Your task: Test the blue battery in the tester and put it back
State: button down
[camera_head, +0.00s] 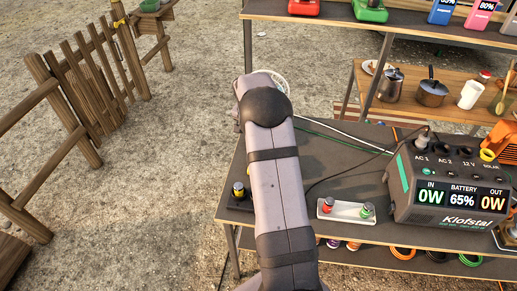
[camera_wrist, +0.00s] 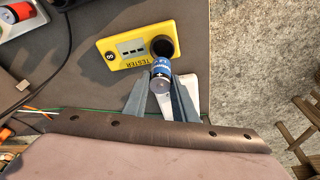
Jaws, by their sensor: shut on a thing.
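The blue battery (camera_wrist: 161,72) is between the fingertips of my gripper (camera_wrist: 160,88) in the wrist view, and the fingers are shut on it. In the head view my arm hides the gripper and the blue battery.
A white tray (camera_head: 332,215) holds a red battery (camera_head: 327,205) and a green battery (camera_head: 367,210). A power station (camera_head: 450,195) stands on the right, with a dark cable crossing the table. A white piece (camera_wrist: 190,82) lies by the right finger. The table edge is close.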

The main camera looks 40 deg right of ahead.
jog(key=shift+f+b, duration=1.45)
jog(key=shift+f, duration=0.75)
jog(key=shift+f+b, duration=1.05)
jog(key=shift+f, duration=0.55)
jog(key=c, duration=1.4)
grip_release()
jog(key=shift+o, duration=0.2)
jog(key=b+v, duration=0.1)
jog(key=v, duration=0.6)
jog(key=shift+r, duration=0.2)
